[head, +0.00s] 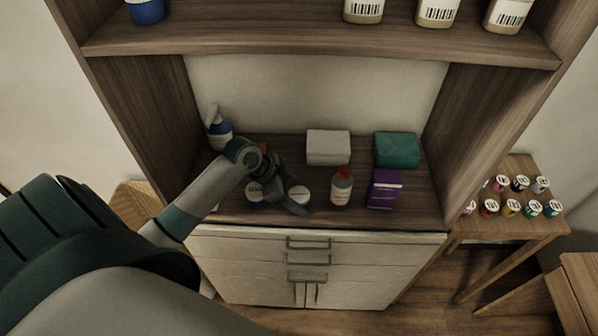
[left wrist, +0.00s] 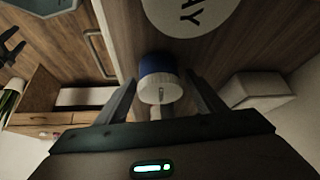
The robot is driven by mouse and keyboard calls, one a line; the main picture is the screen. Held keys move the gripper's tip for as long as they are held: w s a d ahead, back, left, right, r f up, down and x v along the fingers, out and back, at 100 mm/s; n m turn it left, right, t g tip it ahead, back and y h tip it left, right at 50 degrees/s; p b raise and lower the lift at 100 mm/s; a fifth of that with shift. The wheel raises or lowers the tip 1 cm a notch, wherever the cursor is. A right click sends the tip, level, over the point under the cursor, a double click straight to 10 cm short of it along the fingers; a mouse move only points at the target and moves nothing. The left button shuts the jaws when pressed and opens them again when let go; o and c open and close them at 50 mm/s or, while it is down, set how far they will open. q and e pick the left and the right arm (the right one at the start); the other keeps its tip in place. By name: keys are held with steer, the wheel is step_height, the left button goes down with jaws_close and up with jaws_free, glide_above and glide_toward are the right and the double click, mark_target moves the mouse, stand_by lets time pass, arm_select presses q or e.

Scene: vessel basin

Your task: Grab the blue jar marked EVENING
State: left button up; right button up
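Two jars with pale lids stand at the shelf front by my left gripper (head: 284,199) in the head view: a left jar (head: 255,192) with dark lettering, and a right jar (head: 299,193) partly behind the gripper. In the left wrist view, the fingers (left wrist: 160,100) are apart. A blue jar with a white lid (left wrist: 159,88) shows beyond and between them, with no visible grip on it. A large pale lid (left wrist: 188,14) reading "AY" is at the top edge. I cannot read EVENING on any jar.
A side table (head: 512,228) at right holds several small jars. An upper shelf (head: 320,41) overhangs.

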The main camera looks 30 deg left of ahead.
mark_target(304, 195)
arm_select(q)
steer(key=c, duration=0.9)
steer(key=shift+r, duration=0.1)
steer(key=shift+r+b, duration=0.4)
steer(key=r+b, duration=0.1)
steer(key=r, duration=0.2)
steer(key=shift+s+b, duration=0.3)
steer(key=shift+b, duration=0.1)
steer(key=shift+s+d+r+b, duration=0.45)
steer(key=shift+s+r, duration=0.75)
steer(key=shift+s, duration=0.6)
steer(key=shift+s+d+r+b, duration=0.4)
steer(key=shift+s+r, duration=0.75)
steer(key=shift+s, duration=0.7)
steer(key=shift+s+d+r+b, duration=0.45)
steer(key=shift+s+r, duration=0.75)
steer(key=shift+s, duration=0.6)
steer(key=shift+a, duration=0.1)
